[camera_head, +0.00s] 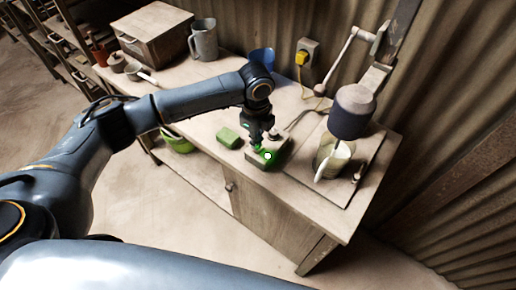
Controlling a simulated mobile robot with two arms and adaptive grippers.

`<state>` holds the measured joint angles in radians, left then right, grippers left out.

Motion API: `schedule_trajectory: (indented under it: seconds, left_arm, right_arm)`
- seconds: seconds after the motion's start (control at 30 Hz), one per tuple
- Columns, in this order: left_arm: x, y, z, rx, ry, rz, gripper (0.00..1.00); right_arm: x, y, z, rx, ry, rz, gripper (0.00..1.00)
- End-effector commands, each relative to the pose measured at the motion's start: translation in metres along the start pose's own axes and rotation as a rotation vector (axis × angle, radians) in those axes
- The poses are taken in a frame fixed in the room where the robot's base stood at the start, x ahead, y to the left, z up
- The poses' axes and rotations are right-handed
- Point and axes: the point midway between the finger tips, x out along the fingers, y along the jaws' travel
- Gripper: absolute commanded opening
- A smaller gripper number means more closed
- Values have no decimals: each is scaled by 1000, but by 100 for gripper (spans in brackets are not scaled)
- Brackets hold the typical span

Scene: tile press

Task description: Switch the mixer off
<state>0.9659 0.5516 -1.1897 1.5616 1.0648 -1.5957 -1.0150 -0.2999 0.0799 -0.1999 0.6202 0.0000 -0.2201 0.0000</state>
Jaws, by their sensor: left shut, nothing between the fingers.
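The mixer (351,112) stands at the right of the bench, its dark round head above a clear jar (329,160) with pale contents. A small box (262,163) with a green part and a round white spot on top sits on the bench left of the mixer; it looks like a switch box. My left gripper (257,147) is shut and empty, pointing down at this box, its tips over or on the green part. I cannot tell whether they touch. The gripper hides part of the box top. My right gripper is not in view.
A blue cup (262,58) stands behind my left arm. A grey mug (203,40) and a wooden chest (153,33) stand at the back left. A yellow plug (301,58) sits in the wall outlet.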

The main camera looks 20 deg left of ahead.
Motion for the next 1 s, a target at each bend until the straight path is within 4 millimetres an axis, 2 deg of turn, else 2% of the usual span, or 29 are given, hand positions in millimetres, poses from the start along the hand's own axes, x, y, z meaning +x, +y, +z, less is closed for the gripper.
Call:
schedule_trajectory:
  seconds: [1.0]
  left_arm:
    - [8,0,0,-1,0,0,0]
  right_arm:
    - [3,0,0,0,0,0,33]
